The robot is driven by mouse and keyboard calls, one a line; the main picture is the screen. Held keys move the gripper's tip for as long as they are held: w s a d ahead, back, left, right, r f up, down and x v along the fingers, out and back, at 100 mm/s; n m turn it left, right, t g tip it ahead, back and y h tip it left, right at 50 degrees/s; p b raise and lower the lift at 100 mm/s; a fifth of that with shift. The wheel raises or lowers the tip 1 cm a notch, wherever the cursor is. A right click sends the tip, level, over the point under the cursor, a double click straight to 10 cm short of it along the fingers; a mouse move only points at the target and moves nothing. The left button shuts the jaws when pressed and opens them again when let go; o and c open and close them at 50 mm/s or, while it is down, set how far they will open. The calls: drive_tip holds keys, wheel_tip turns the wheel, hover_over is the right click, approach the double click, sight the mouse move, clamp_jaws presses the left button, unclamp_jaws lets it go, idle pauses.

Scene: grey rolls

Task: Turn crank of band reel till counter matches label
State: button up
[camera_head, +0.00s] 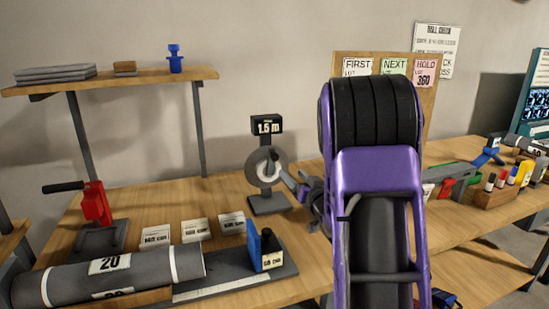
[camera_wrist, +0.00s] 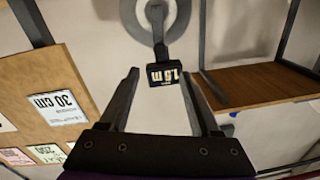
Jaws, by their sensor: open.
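The band reel (camera_head: 252,174) is a pale ring on a dark stand at the middle of the bench. Its black counter box (camera_head: 267,125) on top reads about 1.5 m or 1.6 m; the last digit is unclear. The counter (camera_wrist: 165,75) shows upside down in the wrist view, below the reel ring (camera_wrist: 187,28). A dark part at the reel's hub may be the crank. My gripper (camera_head: 285,178) is just right of the reel, partly hidden by my arm. In the wrist view my gripper (camera_wrist: 160,74) is open and empty, its fingertips either side of the counter in the picture.
A grey roll (camera_head: 110,275) labelled 20 and a red clamp (camera_head: 96,205) are front left. A pinboard (camera_head: 344,62) with coloured labels is behind my arm; a 30 cm card (camera_wrist: 57,107) shows in the wrist view.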

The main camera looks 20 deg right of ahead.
sight(276, 158)
drive_tip(key=w, duration=1.4)
drive_tip(key=shift+w+a, duration=0.3)
drive_tip(key=shift+a, duration=0.1)
clamp_jaws()
idle(0.6)
